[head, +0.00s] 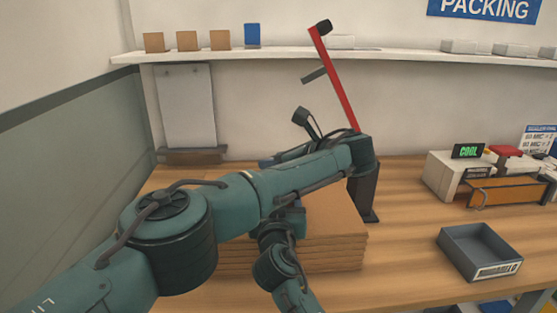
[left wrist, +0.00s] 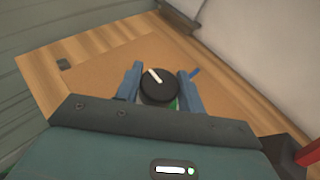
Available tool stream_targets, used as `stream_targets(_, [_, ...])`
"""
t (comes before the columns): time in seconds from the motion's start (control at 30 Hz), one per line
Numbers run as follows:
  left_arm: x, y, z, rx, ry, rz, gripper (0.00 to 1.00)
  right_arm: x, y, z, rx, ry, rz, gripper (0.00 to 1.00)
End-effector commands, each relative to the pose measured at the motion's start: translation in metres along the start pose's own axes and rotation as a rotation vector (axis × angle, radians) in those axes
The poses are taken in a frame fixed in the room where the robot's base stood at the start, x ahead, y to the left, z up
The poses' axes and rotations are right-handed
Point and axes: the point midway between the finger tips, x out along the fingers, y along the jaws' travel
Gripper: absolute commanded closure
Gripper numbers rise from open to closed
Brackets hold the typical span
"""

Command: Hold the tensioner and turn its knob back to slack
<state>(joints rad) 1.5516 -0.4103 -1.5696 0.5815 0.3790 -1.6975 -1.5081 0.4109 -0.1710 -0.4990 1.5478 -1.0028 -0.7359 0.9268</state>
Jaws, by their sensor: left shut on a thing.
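In the left wrist view a round black knob (left wrist: 158,92) with a white pointer line lies between the two blue fingers of my left gripper (left wrist: 159,75). The pointer slants toward the upper left. The gripper is shut on the knob, one finger on each side. A little green shows just below the knob; the rest of the tensioner is hidden under it and behind my gripper. In the head view my left gripper (head: 266,162) is mostly hidden behind my own arm, with only a bit of blue showing. My right gripper cannot be made out.
Stacked brown cardboard (head: 335,240) lies on the wooden table (head: 410,220). A dark post (head: 364,200) with a red lever (head: 335,80) stands beside it. A grey tray (head: 480,252) and a white machine (head: 445,175) are at the right. A wall shelf (head: 400,56) runs behind.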

Motion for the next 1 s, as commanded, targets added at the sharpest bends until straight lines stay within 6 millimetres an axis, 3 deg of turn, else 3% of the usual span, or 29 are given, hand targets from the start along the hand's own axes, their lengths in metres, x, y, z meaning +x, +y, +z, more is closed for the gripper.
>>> stream_targets(0.2, [-0.0005, -0.0006, 0.0020, 0.000, -0.005, -0.003, 0.84, -0.0005, -0.0012, -0.0015, -0.004, 0.004, -0.003, 0.85])
stream_targets(0.23, [-0.0005, -0.0006, 0.0019, 0.001, -0.005, -0.003, 0.60, -0.0005, -0.0011, -0.0015, -0.004, 0.004, -0.003, 0.85])
stream_targets(0.5, [-0.0006, -0.0004, 0.0006, 0.001, -0.002, -0.002, 0.39, 0.0000, -0.0004, -0.0021, -0.002, 0.004, -0.001, 0.85])
stream_targets(1.0, [-0.0005, -0.0013, 0.0015, 0.007, -0.003, -0.025, 0.39, 0.0003, 0.0001, -0.0032, -0.001, 0.007, 0.000, 0.85])
